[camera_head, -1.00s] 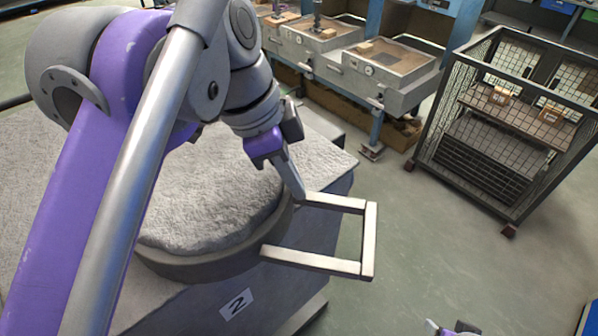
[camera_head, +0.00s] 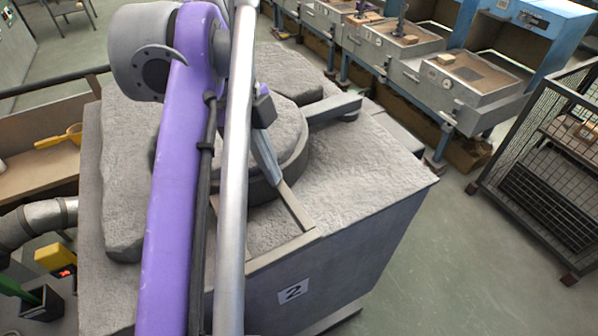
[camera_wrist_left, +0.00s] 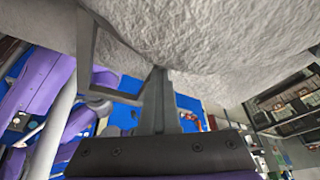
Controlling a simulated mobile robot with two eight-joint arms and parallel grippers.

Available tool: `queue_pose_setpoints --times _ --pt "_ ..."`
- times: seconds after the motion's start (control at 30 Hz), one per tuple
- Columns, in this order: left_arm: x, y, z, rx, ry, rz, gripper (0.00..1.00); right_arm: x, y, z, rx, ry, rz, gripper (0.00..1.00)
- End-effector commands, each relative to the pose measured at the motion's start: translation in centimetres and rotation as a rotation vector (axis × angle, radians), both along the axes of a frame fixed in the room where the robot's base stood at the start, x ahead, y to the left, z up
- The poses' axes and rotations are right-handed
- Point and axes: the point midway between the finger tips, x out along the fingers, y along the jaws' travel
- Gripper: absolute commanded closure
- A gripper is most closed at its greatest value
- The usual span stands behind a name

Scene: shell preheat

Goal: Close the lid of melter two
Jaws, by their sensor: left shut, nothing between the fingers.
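Melter two is the grey block (camera_head: 380,175) with a "2" label on its front. Its round, rough grey lid (camera_head: 285,128) lies over the top, partly behind my left arm. I cannot tell whether it is fully seated. A square bar handle (camera_head: 298,208) reaches from the lid towards the front edge; its left part is hidden by my arm. My left gripper (camera_head: 276,178) is shut and empty, its tip beside the lid's rim where a handle bar begins. In the left wrist view the shut fingers (camera_wrist_left: 158,75) are close to the rough grey surface, with the bar frame (camera_wrist_left: 88,50) to their left.
Blue-framed work tables (camera_head: 470,75) stand at the back right. A wire cage cart (camera_head: 550,165) stands at the right. A yellow scoop (camera_head: 60,137) lies on a bench at the left. The floor (camera_head: 440,265) right of the melter is clear.

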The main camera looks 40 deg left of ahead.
Motion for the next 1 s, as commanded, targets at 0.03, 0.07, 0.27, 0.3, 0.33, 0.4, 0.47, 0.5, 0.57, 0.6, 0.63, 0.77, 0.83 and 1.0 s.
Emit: queue_pose_setpoints --times 0.03,0.07,0.27,0.3,0.33,0.4,0.47,0.5,0.57,0.6,0.63,0.77,0.83,1.0 --pt "0.0 0.7 0.0 0.003 -0.001 0.006 1.0 0.1 0.0 0.1 0.0 -0.001 0.0 0.35" --pt "0.0 1.0 0.0 0.003 -0.002 0.005 1.0 0.1 0.0 0.1 0.0 -0.002 0.0 0.35" --pt "-0.2 2.0 0.0 0.004 0.0 0.003 1.0 0.1 0.0 0.2 0.0 -0.003 0.0 0.35" --pt "-0.2 2.1 0.0 0.005 0.0 0.003 1.0 0.1 0.0 0.2 0.0 -0.003 0.0 0.35" --pt "-0.2 2.1 0.0 0.005 0.0 0.003 1.0 0.1 0.0 0.2 0.0 -0.003 0.0 0.35" --pt "-0.2 2.2 0.0 0.006 -0.001 0.004 1.0 0.1 0.0 0.2 0.0 -0.003 0.0 0.35" --pt "-0.2 2.2 0.0 0.006 -0.001 0.004 1.0 0.1 0.0 0.2 0.0 -0.003 0.0 0.35" --pt "-0.1 2.2 0.0 0.007 0.0 0.004 1.0 0.1 0.0 0.2 0.0 -0.003 0.0 0.35" --pt "-0.1 2.3 0.0 0.007 0.0 0.004 1.0 0.1 0.0 0.2 0.0 -0.003 0.0 0.35" --pt "-0.1 2.3 0.0 0.008 -0.001 0.004 1.0 0.1 0.0 0.2 0.0 -0.003 0.0 0.35" --pt "-0.1 2.3 0.0 0.008 -0.001 0.005 1.0 0.1 0.0 0.2 0.0 -0.003 0.0 0.35" --pt "-0.1 2.3 0.0 0.009 -0.001 0.005 1.0 0.1 0.0 0.2 0.0 -0.003 0.0 0.35" --pt "0.0 2.2 0.0 0.009 0.0 0.005 1.0 0.1 0.0 0.2 0.0 -0.003 0.0 0.35" --pt "0.7 1.6 0.0 0.008 -0.001 0.001 1.0 0.1 0.0 0.2 0.0 -0.003 0.0 0.35"
